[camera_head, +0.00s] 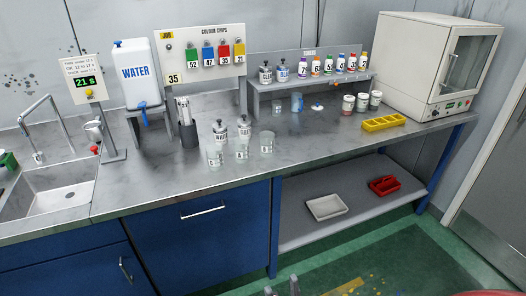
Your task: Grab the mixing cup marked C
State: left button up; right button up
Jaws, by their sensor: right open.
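Three clear mixing cups stand in a row on the steel worktop: a left cup (214,159), a middle cup (242,153) and a right cup (266,143). They carry small dark marks that are too small to read surely, so I cannot tell which is marked C. My right gripper (281,289) shows only as two fingertips at the bottom edge. It is open and empty, low in front of the counter and well away from the cups. My left gripper is not in view.
A bottle shelf (310,79), yellow tray (383,122) and white oven (435,70) are farther right. The worktop in front of the cups is clear.

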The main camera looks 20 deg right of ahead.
aim_at(215, 158)
jog(key=l+u, duration=0.15)
jog(key=u, duration=0.9)
jog(key=l+u, duration=0.25)
jog(key=k+l+u, duration=0.2)
jog(key=l, duration=0.3)
jog(key=l+u, duration=0.25)
jog(key=k+l+u, duration=0.2)
jog(key=l, duration=0.2)
jog(key=k+l+u, duration=0.1)
jog(key=l+u, duration=0.15)
jog(key=k+l, duration=0.25)
jog(key=l, duration=0.15)
jog(key=k+l, duration=0.2)
jog(key=l, duration=0.2)
jog(key=k+l, duration=0.25)
jog(key=l, duration=0.15)
jog(key=u, duration=0.05)
